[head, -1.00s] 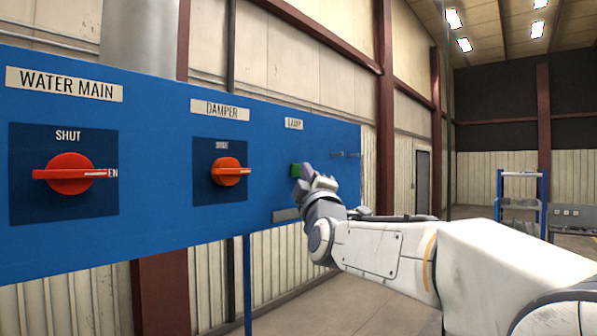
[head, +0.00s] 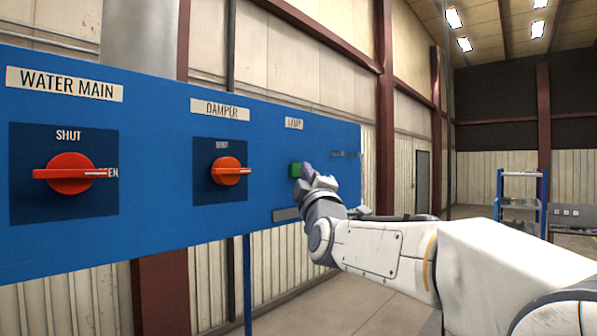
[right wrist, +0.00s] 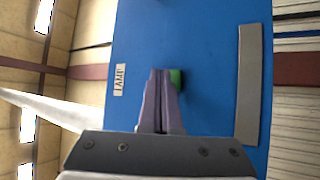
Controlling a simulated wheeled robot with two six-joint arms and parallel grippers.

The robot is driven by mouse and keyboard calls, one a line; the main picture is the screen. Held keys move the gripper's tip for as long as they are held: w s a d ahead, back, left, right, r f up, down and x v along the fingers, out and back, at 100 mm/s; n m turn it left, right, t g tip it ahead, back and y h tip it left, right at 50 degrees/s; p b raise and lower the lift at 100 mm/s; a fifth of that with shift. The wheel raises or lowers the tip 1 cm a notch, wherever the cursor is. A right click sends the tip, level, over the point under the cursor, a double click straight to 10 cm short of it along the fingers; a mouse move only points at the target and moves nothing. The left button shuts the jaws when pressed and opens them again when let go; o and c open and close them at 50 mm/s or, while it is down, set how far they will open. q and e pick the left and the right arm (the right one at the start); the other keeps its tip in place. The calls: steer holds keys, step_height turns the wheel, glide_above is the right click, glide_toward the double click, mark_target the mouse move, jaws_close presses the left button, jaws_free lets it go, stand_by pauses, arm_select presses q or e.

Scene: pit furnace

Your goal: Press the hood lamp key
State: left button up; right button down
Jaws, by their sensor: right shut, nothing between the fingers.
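The green lamp key (head: 295,170) sits on the blue panel (head: 270,150) below the LAMP label (head: 294,124). In the right wrist view the green key (right wrist: 177,77) shows partly behind the fingertips, and the LAMP label (right wrist: 119,80) is to the left. My right gripper (head: 304,181) is shut and empty, its fingertips right at the key. In the right wrist view the closed fingers (right wrist: 160,78) cover part of the key. I cannot tell whether they touch it. My left gripper is not in view.
A red water main handle (head: 70,174) and a red damper handle (head: 228,171) are on the panel to the left. A grey strip (head: 287,214) lies below the key. A blue-framed shelf (head: 520,200) stands far right, with open floor before it.

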steer(key=shift+w+a, duration=0.1)
steer(key=shift+a, duration=0.05)
stand_by(0.4)
steer(key=shift+w+a, duration=0.2)
stand_by(0.4)
steer(key=shift+s+d, duration=0.25)
steer(key=shift+d, duration=0.1)
steer(key=s+d+b, duration=0.1)
steer(key=d+b, duration=0.1)
steer(key=s+d+b, duration=0.2)
steer(key=shift+s+d+b, duration=0.3)
steer(key=shift+d+b, duration=0.05)
steer(key=shift+d, duration=0.05)
